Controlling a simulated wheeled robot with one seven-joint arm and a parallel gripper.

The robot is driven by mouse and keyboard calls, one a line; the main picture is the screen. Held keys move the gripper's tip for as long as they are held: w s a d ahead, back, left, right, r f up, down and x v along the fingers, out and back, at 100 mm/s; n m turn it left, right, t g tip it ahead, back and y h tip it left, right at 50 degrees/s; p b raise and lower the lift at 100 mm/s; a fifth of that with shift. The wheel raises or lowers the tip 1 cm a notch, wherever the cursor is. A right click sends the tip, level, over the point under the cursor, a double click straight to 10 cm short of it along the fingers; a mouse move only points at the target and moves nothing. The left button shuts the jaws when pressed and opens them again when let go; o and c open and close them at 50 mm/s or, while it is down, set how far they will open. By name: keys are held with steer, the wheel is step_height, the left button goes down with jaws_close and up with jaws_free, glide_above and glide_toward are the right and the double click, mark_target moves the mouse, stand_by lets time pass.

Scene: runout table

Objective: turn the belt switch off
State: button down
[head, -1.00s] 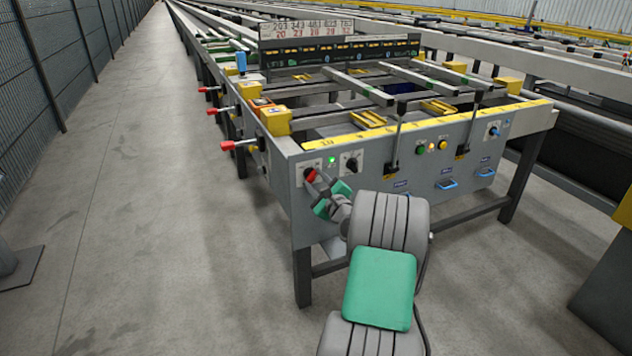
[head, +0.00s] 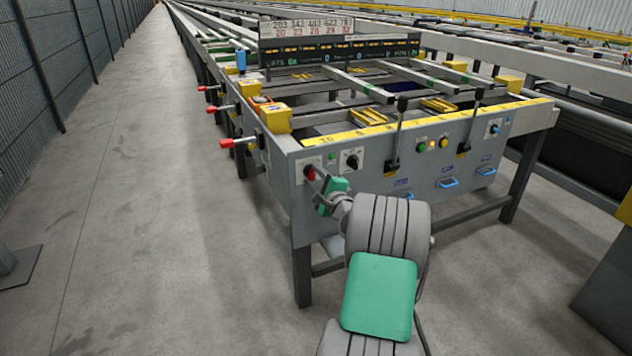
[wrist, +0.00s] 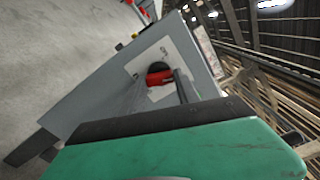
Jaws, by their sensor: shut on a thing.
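The belt switch is a red rotary knob (head: 309,172) on a pale plate at the left end of the grey front panel (head: 300,215). My gripper (head: 316,178) is at this knob and shut on it, with its fingers partly hiding it. In the wrist view the red knob (wrist: 160,76) shows beside a dark finger, tilted in the picture. The small green lamp (head: 332,157) next to the knob looks dark.
A black rotary knob (head: 352,160) sits just right of the switch. Further right are two upright levers, a green button (head: 421,146), a yellow button (head: 443,143) and blue handles. Red-tipped levers (head: 238,143) stick out on the left side. The aisle floor is clear.

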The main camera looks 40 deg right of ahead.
steer(key=n+b, duration=0.2)
steer(key=n, duration=0.1)
steer(key=shift+f+n, duration=0.15)
steer(key=shift+n, duration=0.25)
steer(key=n+b, duration=0.2)
steer(key=n, duration=0.1)
steer(key=shift+n+b, duration=0.3)
steer(key=shift+b, duration=0.05)
steer(key=n+b, duration=0.2)
steer(key=n, duration=0.1)
steer(key=shift+b, duration=0.35)
steer(key=shift+n+b, duration=0.8)
steer(key=shift+n, duration=0.5)
steer(key=c, duration=0.9)
jaws_free()
steer(key=shift+s, duration=0.1)
